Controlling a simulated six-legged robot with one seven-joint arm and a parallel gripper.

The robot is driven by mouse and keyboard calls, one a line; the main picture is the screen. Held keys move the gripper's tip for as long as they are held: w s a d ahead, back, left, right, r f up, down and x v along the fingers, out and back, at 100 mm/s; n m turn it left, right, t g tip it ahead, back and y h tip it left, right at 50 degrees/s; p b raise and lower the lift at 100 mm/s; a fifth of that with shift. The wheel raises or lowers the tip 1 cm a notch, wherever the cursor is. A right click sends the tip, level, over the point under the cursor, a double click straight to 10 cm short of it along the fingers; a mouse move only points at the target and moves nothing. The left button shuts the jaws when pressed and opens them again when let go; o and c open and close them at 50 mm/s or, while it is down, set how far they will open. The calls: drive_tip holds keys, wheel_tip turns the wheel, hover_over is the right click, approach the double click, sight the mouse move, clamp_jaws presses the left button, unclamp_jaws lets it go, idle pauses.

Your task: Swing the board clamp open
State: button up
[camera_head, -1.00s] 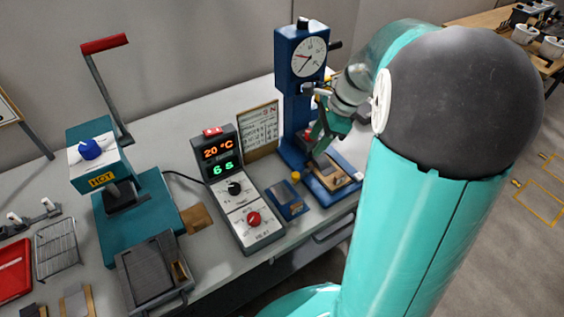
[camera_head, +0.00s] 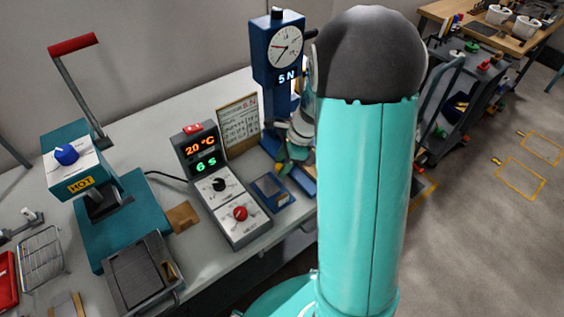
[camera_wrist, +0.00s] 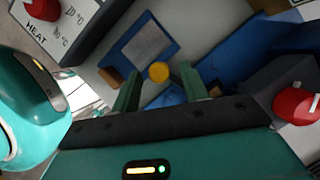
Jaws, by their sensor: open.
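The blue tester (camera_head: 278,62) with a round dial and a 5 N display stands at the back of the bench. Its blue base shows in the wrist view (camera_wrist: 235,55). A yellow knob (camera_wrist: 158,72) lies in line with the gap between the two green fingers of my gripper (camera_wrist: 160,76), which is open and empty. Whether the fingers reach down around the knob I cannot tell. I cannot clearly make out the board clamp.
A small blue tray (camera_head: 272,192) and the control box (camera_head: 220,188) reading 20 °C and 6 S stand left of the tester. A red knob on a dark block (camera_wrist: 297,105) is close at the right in the wrist view. A teal press marked HOT (camera_head: 82,180) stands farther left.

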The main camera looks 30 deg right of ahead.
drive_tip(key=shift+a, duration=0.15)
drive_tip(key=shift+f, duration=0.1)
clamp_jaws()
